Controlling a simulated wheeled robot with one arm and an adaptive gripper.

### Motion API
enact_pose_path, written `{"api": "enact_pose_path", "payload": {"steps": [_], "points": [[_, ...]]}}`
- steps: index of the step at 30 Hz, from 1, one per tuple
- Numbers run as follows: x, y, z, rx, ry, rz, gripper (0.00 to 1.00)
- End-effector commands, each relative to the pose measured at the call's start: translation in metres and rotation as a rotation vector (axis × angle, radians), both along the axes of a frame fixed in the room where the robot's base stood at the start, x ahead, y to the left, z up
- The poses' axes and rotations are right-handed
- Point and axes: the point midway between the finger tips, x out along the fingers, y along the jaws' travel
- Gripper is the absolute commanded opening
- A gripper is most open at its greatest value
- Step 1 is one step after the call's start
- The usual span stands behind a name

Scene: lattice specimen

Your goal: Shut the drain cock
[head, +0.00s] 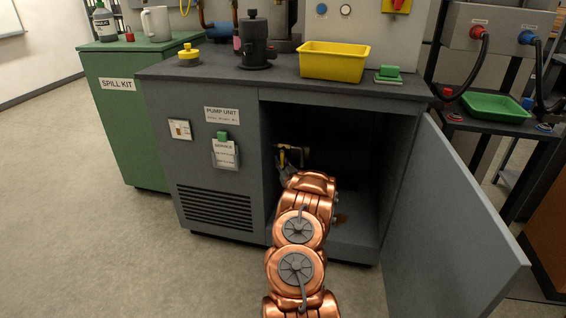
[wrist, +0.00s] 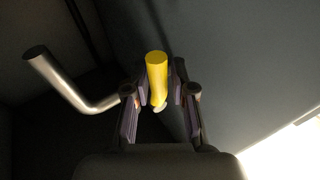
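The drain cock's yellow lever (head: 281,158) shows inside the open cabinet, near a brass-coloured fitting (head: 303,152). The fingers are apart, one on each side of the lever, with a gap visible at the right finger. Contact at the left finger is hard to tell. In the head view my arm reaches into the cabinet and my gripper (head: 284,172) is small and partly hidden there. A bent metal pipe (wrist: 72,88) is left of the fingers.
The grey pump unit cabinet (head: 160,140) surrounds the opening on the left and above. Its door (head: 450,215) stands open to the right. The cabinet interior is dark. A yellow tray (head: 335,64) sits on top. Open floor (head: 90,230) lies at the left.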

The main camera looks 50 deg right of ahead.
Motion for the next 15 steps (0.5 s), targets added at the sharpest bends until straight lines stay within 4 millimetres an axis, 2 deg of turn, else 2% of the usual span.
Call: {"api": "enact_pose_path", "payload": {"steps": [1,4,15], "points": [[-0.0006,-0.0005,-0.0004,0.001,0.001,-0.001,0.33],[-0.0007,-0.0005,-0.0007,0.001,0.001,-0.001,0.42],[-0.0031,0.0004,-0.0019,0.002,0.002,-0.002,0.42]]}}
